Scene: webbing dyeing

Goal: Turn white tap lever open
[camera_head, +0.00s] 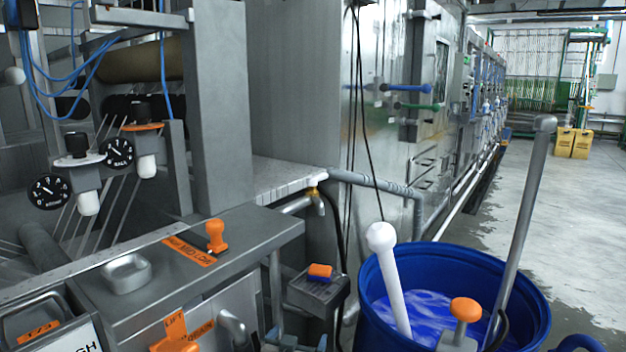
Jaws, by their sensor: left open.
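The white tap lever (318,176) sits on top of a small brass tap (316,197), at the end of a grey pipe beside the steel machine, in the middle of the head view. The tap's spout points down. My left gripper (287,341) shows only as a small metal part at the bottom edge, below and a little left of the tap and well apart from it. It is open, and I see nothing held in it. My right gripper is not in view.
A blue barrel (372,322) of blue liquid stands right of the tap, with a white rod (393,280) and a grey pole (520,225) leaning in it. A grey box (318,292) bears an orange-and-blue block (320,272). A steel cabinet (235,240) fills the lower left.

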